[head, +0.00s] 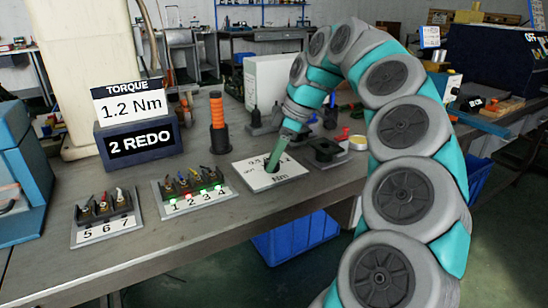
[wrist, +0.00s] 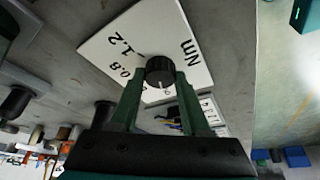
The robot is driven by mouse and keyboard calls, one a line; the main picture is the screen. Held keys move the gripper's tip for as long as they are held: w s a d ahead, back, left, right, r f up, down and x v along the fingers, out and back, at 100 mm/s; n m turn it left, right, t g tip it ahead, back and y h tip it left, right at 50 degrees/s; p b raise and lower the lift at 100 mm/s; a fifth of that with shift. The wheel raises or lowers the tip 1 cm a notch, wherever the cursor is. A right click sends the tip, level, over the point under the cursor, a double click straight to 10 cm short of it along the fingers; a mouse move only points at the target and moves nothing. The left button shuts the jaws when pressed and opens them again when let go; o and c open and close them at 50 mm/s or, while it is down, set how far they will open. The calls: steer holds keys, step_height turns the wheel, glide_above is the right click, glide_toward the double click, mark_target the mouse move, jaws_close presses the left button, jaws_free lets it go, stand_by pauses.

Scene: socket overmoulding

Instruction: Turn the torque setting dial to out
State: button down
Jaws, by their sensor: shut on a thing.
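The torque setting dial (wrist: 160,71) is a black ribbed knob on a white plate (wrist: 150,28) marked 0.8, 1.2 and Nm. My gripper (wrist: 160,77) has its two green fingers on either side of the knob, shut on it. A light pointer line shows on the knob's lower side in the wrist view. The marks below the knob are partly hidden by the fingers, and I cannot read an "out" mark. In the head view my gripper (head: 272,166) reaches down onto the plate (head: 250,178) and mostly hides the dial.
A torque sign (head: 129,103) reads 1.2 Nm above a 2 REDO display (head: 140,144). Socket holders marked 1 2 3 4 (head: 196,203) and 5 6 7 (head: 105,230) stand left of the plate. An orange-handled tool (head: 217,111) stands behind; a dark block (head: 325,153) is right.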

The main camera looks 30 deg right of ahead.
steer(key=shift+n, duration=0.3)
steer(key=shift+c, duration=1.9)
jaws_free()
steer(key=shift+r, duration=0.15)
